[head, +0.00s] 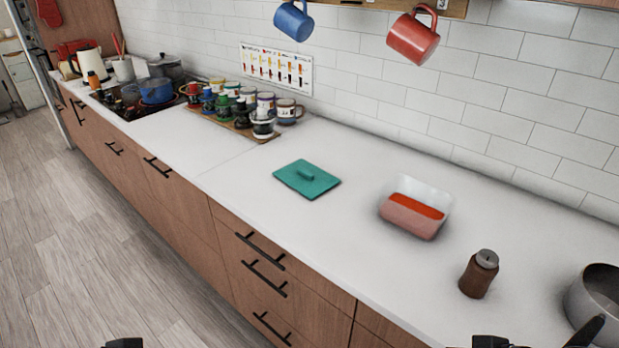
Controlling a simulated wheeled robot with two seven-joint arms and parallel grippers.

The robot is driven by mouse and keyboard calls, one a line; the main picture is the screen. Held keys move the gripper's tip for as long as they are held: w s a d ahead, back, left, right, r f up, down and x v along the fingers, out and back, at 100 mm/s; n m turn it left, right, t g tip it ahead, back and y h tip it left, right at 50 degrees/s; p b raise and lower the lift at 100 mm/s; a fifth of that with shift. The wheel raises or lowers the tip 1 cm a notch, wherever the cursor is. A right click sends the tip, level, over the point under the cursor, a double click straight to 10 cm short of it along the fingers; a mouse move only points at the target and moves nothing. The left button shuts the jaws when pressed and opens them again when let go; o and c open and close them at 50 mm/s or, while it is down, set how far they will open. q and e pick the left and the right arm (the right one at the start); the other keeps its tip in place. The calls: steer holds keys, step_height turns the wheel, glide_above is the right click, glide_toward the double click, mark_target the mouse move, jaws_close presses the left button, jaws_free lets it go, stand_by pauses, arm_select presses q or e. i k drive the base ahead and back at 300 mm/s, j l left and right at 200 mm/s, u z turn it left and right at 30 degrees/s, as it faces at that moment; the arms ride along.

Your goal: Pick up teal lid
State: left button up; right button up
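The teal lid (307,179) lies flat on the white countertop in the middle of the head view, with its raised handle facing up. A clear container (415,207) with red-orange contents stands open to its right, apart from it. Dark tips of what look like my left gripper (122,343) and my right gripper (491,342) just show at the bottom edge. Both are well away from the lid, and their fingers are cut off by the frame, so their opening is hidden.
A brown jar (479,274) and a metal pot (594,304) stand to the right of the container. Several mugs and jars (240,108) crowd a wooden board behind and left of the lid. Blue (293,20) and red (413,38) mugs hang above. Counter around the lid is clear.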

mark_target(304, 177)
steer(key=i+j+u, duration=0.5)
steer(key=i, duration=0.25)
steer(key=i+u, duration=0.2)
steer(key=i, duration=0.15)
